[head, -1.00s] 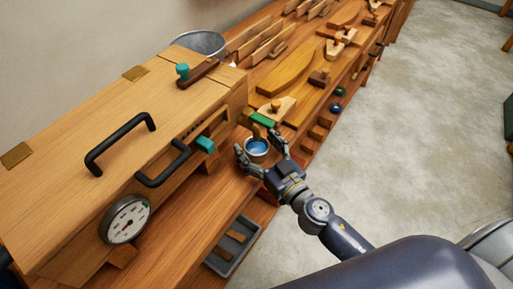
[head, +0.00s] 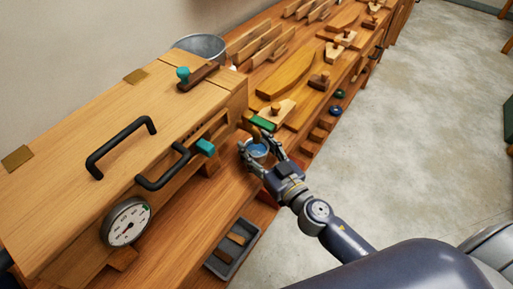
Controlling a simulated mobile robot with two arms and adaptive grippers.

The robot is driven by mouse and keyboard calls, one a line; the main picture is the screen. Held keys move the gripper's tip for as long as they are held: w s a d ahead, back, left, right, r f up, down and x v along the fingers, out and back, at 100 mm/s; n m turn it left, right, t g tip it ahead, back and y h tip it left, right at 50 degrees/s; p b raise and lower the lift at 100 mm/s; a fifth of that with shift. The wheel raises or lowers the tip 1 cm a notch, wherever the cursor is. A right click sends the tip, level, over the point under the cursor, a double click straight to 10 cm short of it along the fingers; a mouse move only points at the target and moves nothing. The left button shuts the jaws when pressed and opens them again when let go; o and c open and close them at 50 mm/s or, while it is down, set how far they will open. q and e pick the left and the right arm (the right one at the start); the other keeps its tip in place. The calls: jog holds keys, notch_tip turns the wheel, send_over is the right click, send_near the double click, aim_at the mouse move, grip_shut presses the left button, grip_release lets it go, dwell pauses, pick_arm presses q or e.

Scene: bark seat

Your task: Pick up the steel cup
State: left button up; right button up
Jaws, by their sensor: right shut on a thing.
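The steel cup (head: 257,150) is a small metal cup with something blue inside and a stick-like thing standing in it. It is on or just above the wooden bench, right of the big wooden box. My right gripper (head: 262,157) comes in from the lower right and is shut on the cup, with a finger on either side. The cup's lower part is partly hidden by the fingers, and I cannot tell whether its base touches the bench.
The wooden box (head: 90,130) with black handles and a round gauge (head: 126,222) stands close left of the cup. A green block (head: 263,124) lies just behind it. A grey tray (head: 233,248) sits in front. A metal bucket (head: 203,46) stands behind. Open floor lies right.

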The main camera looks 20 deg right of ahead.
jog(key=shift+r, duration=0.55)
jog(key=shift+s+f, duration=0.1)
jog(key=shift+s, duration=0.15)
jog(key=b+v, duration=0.7)
jog(key=v, duration=1)
jog(key=shift+s+d, duration=0.2)
jog(key=shift+s, duration=0.05)
